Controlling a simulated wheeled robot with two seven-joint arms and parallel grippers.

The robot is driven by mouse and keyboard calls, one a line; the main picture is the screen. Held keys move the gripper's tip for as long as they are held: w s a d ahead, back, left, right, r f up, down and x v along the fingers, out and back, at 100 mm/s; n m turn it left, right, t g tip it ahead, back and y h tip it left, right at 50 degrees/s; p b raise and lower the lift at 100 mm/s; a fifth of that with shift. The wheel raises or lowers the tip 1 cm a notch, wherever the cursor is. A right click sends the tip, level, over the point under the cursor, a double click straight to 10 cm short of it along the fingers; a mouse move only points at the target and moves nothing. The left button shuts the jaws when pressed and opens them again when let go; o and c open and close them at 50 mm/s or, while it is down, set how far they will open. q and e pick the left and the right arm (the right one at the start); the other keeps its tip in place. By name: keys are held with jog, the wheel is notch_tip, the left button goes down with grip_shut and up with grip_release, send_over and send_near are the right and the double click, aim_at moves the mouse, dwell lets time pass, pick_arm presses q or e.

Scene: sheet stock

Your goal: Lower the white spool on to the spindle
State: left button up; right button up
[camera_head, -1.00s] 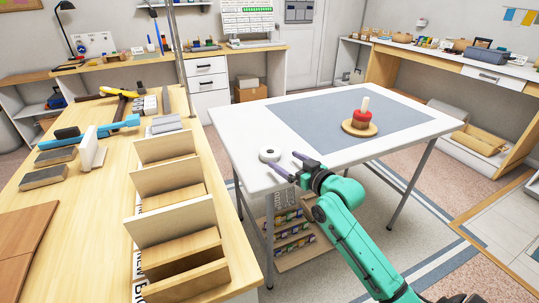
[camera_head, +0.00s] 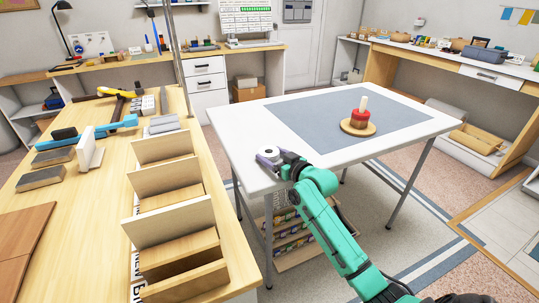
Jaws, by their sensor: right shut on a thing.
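The white spool (camera_head: 269,152) is a small white ring at the near left corner of the white table. My right gripper (camera_head: 269,161), on the green arm, reaches it from the near side and is shut on it. The fingers partly hide the spool's near side. The spool appears to be at table level; I cannot tell whether it is lifted. The spindle (camera_head: 364,104) is a pale upright peg on a round wooden base (camera_head: 357,128), with a red spool (camera_head: 361,116) around it low down. The top of the peg is bare. My left gripper is not in view.
The spindle stands on a grey mat (camera_head: 320,120) on the white table (camera_head: 240,133), with clear mat between it and the spool. A wooden bench (camera_head: 60,220) with upright boards (camera_head: 170,210) and tools is at left. Shelves stand below the table.

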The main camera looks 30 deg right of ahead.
notch_tip(320, 180, up, 20)
jog(key=p, duration=0.2)
jog(key=o, duration=0.6)
grip_shut()
